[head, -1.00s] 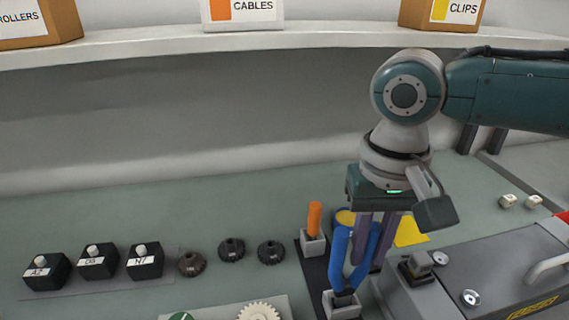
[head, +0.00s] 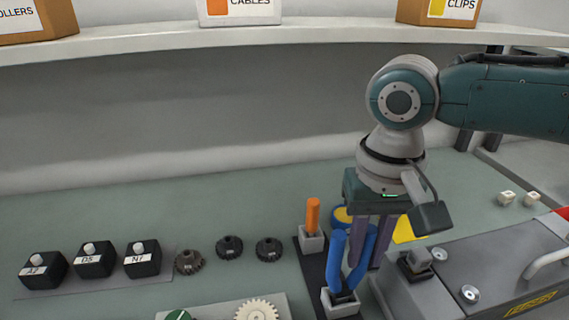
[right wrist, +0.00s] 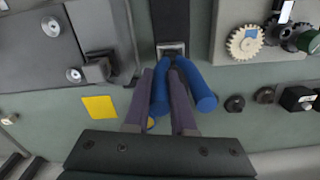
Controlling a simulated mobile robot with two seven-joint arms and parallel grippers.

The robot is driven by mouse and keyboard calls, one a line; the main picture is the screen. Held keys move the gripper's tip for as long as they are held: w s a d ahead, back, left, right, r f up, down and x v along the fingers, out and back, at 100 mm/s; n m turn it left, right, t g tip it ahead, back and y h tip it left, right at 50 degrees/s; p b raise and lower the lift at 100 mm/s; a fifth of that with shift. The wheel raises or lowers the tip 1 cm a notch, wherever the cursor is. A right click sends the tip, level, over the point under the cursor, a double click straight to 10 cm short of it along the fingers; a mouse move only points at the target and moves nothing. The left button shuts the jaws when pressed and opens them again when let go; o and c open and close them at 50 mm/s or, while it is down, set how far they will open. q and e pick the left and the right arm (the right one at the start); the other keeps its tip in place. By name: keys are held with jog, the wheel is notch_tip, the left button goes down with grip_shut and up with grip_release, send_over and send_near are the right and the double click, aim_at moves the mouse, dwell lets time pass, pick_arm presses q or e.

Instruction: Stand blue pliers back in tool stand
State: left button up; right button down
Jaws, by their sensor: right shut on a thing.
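The blue pliers (head: 335,262) stand nearly upright, handles up, with their lower end at the front grey socket of the dark tool stand (head: 312,268). They also show in the right wrist view (right wrist: 200,90), where their lower end meets the socket (right wrist: 171,46). How deep the pliers sit in the socket is hidden. My left gripper is not in view.
An orange-handled tool (head: 313,216) stands in the stand's rear socket. A blue and yellow round thing (head: 341,214) is partly hidden behind the pliers. A grey machine (head: 490,265) is close on the right. Dark gears (head: 229,247) and labelled black blocks (head: 94,262) lie left.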

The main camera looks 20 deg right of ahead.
jog(key=shift+f, duration=0.15)
jog(key=c, duration=0.7)
grip_release()
notch_tip(320, 180, up, 10)
jog(key=shift+p, duration=0.6)
